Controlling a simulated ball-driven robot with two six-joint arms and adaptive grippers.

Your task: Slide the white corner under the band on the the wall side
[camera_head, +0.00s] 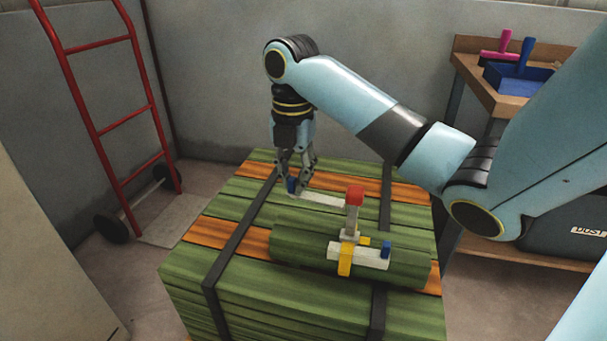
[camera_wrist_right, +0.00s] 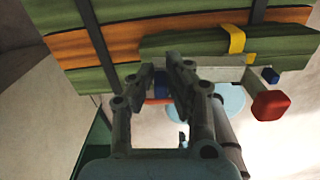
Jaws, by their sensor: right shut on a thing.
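A white corner strip (camera_head: 322,200) lies over the stack, to the left of a red-topped post (camera_head: 354,198). Its left end carries a blue tab (camera_head: 291,185). My right gripper (camera_head: 295,184) is shut on this tab; the fingers partly hide it. In the right wrist view a blue piece (camera_wrist_right: 160,86) shows between the fingers. Two dark bands (camera_head: 241,235) (camera_head: 385,190) cross the stack. The strip's left end is just right of the left band; I cannot tell whether they touch. A second white piece (camera_head: 370,259) with yellow and blue parts sits at the front. My left gripper is not in view.
The green and orange board stack (camera_head: 205,233) carries a raised green block (camera_head: 300,245). A red hand truck (camera_head: 128,120) stands by the wall at left. A wooden bench (camera_head: 480,72) with a blue tray (camera_head: 515,82) stands at right.

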